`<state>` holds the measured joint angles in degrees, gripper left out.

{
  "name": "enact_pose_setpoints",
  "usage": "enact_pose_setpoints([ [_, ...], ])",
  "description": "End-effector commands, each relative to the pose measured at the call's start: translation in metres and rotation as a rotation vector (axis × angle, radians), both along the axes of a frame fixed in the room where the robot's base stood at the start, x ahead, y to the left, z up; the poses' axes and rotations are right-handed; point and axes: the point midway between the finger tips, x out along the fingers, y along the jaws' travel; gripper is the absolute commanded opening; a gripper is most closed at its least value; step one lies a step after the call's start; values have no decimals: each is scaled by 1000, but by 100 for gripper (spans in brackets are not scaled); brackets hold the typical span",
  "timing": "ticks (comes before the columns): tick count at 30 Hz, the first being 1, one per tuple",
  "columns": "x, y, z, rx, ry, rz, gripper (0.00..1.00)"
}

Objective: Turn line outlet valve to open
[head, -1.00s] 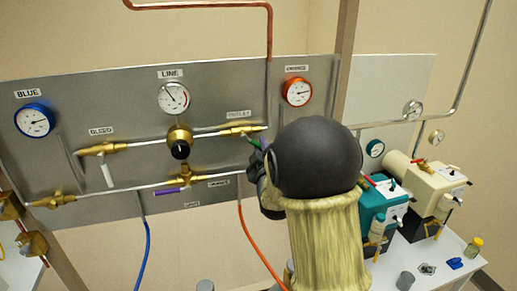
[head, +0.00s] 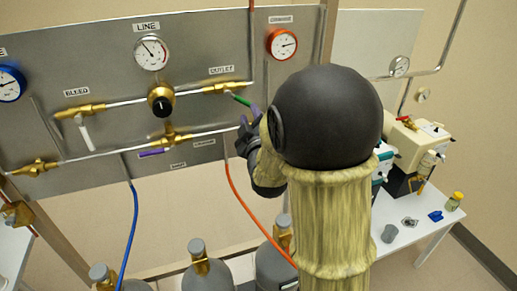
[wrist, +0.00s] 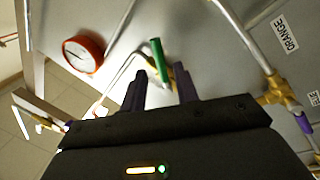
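The line outlet valve (head: 224,88) is a brass fitting under the OUTLET label (head: 222,70) on the grey panel. Its green lever handle (head: 238,99) slants down and right from the valve body, at an angle to the pipe. My gripper (head: 248,122) is just below and right of the handle, partly hidden by my arm in the head view. In the wrist view, my gripper (wrist: 161,88) has its two dark purple fingers apart. The green handle (wrist: 158,58) shows beyond and between the fingertips; contact cannot be told.
A LINE gauge (head: 151,52) and brass regulator (head: 161,100) are left of the valve, and an orange-rimmed gauge (head: 282,44) is right. A purple-handled valve (head: 168,137) sits on the lower pipe. An orange hose (head: 233,190) hangs below. Gas cylinders (head: 208,270) stand beneath the panel.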

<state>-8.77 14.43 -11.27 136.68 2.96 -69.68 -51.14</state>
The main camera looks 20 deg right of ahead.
Motion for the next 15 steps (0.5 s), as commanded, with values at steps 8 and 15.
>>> enact_pose_setpoints([
  [8,-57,5,-11,1,-1,2,30],
  [15,-68,6,-15,1,-6,-1,30],
])
